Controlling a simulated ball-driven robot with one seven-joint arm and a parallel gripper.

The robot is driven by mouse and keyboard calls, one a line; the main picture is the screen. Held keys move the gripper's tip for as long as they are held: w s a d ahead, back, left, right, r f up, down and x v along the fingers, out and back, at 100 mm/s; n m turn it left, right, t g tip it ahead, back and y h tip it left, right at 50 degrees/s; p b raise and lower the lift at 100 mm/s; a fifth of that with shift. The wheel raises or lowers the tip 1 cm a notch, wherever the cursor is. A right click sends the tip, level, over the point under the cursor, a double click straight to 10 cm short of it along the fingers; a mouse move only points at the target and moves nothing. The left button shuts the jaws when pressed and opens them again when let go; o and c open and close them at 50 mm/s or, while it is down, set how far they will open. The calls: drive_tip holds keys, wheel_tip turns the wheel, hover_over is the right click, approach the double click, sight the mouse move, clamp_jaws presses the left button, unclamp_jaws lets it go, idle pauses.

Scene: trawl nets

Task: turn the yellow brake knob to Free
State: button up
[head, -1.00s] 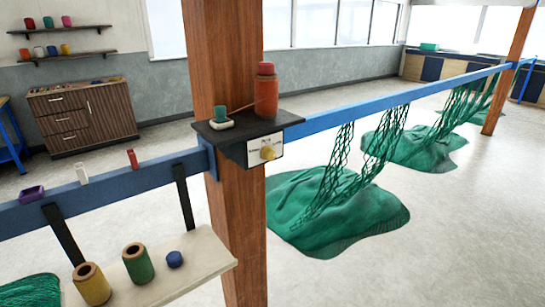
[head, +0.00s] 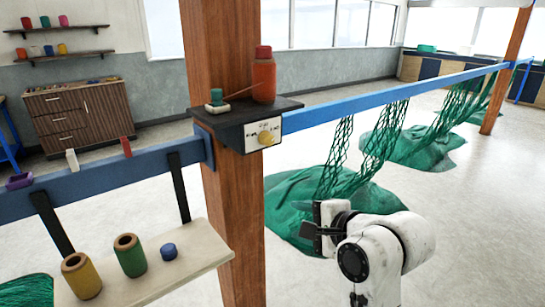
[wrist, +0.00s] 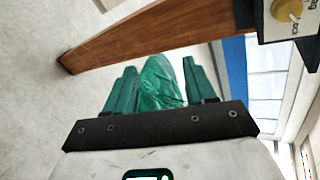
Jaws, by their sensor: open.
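The yellow brake knob (head: 266,138) sits on a white label plate (head: 254,133) on the front of a dark box fixed to the wooden post. The knob also shows at the top right of the wrist view (wrist: 288,10), with the word Lock on the plate beside it. I cannot tell which mark the knob points to. My gripper (head: 318,232) is to the right of the post, below and right of the knob, and apart from it. In the wrist view its two fingers (wrist: 163,85) stand apart with nothing held between them; green net shows beyond.
A blue rail (head: 390,93) runs right from the box, with green nets (head: 340,185) hanging to the floor. An orange bottle (head: 264,78) and a small green spool (head: 216,97) stand on the box top. A shelf (head: 200,250) with spools lies left of the post (head: 228,200).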

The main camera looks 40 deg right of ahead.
sight(271, 141)
wheel_tip(271, 141, up, 12)
drive_tip(key=w+d+m+t+b, duration=0.2)
drive_tip(key=m+t, duration=0.3)
drive_tip(key=m, duration=0.6)
drive_tip(key=w, duration=0.3)
drive_tip(key=w+p, duration=0.1)
drive_tip(key=w, duration=0.3)
drive_tip(key=w+p, duration=0.1)
drive_tip(key=w, duration=0.2)
drive_tip(key=shift+w+a+r, duration=0.2)
drive_tip(key=shift+w+a, duration=0.05)
drive_tip(key=shift+w, duration=0.1)
drive_tip(key=shift+c, duration=0.4)
drive_tip(key=c, duration=0.9)
